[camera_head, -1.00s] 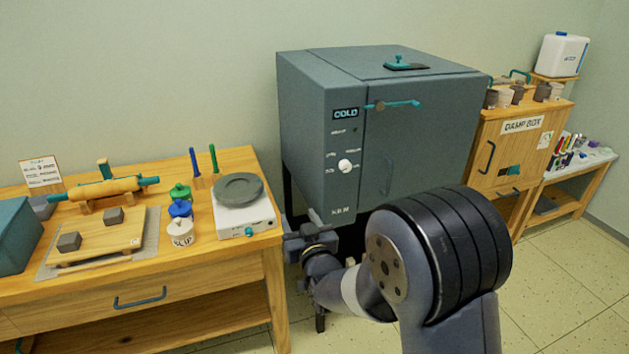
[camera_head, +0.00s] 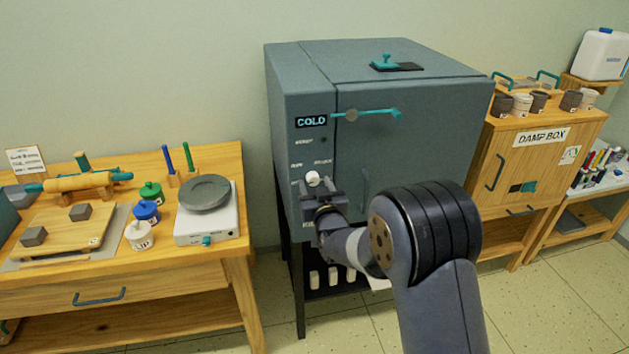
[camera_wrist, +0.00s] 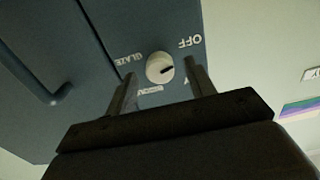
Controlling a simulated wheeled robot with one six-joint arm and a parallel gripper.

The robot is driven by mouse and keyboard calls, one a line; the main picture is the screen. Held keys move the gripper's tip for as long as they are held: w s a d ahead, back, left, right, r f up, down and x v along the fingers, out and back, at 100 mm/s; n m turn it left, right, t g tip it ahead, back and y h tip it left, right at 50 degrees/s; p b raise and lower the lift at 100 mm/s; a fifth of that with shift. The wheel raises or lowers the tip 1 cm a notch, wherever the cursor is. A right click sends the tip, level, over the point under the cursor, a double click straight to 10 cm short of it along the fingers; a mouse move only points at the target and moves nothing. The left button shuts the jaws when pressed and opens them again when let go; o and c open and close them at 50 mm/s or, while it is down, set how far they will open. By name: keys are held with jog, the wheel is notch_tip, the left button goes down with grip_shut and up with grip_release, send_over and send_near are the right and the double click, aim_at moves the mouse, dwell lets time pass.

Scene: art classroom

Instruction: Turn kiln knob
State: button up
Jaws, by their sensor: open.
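The grey kiln (camera_head: 420,130) stands on a dark stand, with a display reading COLD (camera_head: 311,121). Its round white knob (camera_head: 313,178) is on the front panel, below the display. In the wrist view the knob (camera_wrist: 160,67) has a dark pointer mark and labels around it, including OFF and GLAZE, seen upside down. My gripper (camera_head: 322,194) is just below and in front of the knob. In the wrist view my open gripper (camera_wrist: 161,82) has one finger to each side of the knob, and the knob shows between the fingertips. I cannot tell whether they touch it.
A teal handle (camera_head: 366,113) crosses the kiln front above the knob. A wooden table (camera_head: 235,255) with a scale (camera_head: 208,228) and jars stands left. A damp box cabinet (camera_head: 530,165) stands right. Tiled floor is open in front.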

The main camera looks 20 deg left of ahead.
jog(key=shift+x, duration=0.8)
jog(key=shift+c, duration=0.4)
jog(key=c, duration=0.9)
